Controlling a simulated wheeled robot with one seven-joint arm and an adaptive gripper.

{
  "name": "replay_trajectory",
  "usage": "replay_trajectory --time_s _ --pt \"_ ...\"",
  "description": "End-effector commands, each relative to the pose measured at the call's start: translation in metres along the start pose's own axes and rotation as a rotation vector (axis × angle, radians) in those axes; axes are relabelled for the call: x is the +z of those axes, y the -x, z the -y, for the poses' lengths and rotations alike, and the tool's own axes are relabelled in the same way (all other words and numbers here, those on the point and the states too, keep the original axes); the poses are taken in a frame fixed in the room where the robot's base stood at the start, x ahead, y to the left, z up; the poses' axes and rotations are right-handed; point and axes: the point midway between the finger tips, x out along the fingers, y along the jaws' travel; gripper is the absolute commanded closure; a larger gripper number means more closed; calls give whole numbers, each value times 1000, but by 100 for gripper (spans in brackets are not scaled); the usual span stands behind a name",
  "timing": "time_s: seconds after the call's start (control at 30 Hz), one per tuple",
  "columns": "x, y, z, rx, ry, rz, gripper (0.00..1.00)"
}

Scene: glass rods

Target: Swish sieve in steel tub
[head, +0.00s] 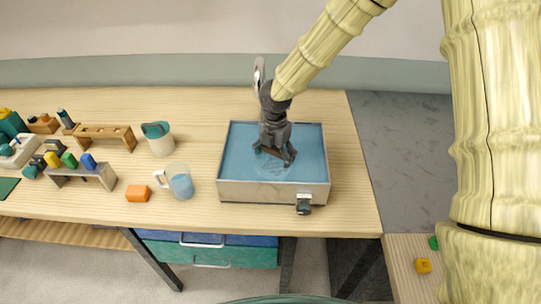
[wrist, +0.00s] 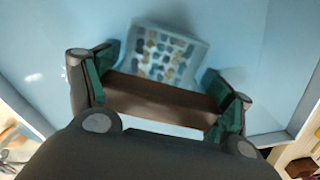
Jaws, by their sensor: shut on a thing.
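The steel tub (head: 250,190) stands on the wooden table, with a blue, water-like inside. My gripper (head: 274,154) points down into the tub. In the wrist view my gripper (wrist: 165,95) is shut on a brown bar (wrist: 160,98), which looks like the sieve's handle. The sieve (wrist: 168,55) shows beyond the bar as a pale, square piece with a grid of coloured patches. It lies within the tub's walls. In the head view the sieve (head: 271,168) is faint and mostly hidden under my gripper. How deep it sits I cannot tell.
A dark tap or knob (head: 304,205) sticks out of the tub's front. To the left stand a clear mug (head: 181,183), a teal-topped white cup (head: 158,140) and an orange block (head: 138,193). Wooden racks (head: 82,177) with coloured pieces are farther left. The table right of the tub is clear.

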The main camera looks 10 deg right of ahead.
Motion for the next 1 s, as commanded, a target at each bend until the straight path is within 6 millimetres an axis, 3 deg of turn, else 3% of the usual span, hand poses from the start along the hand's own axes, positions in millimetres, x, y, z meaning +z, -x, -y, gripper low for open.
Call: replay_trajectory --time_s 0.67,1.0 --pt "15 2 26 1 0 1 51" --pt "15 25 25 1 1 1 51"
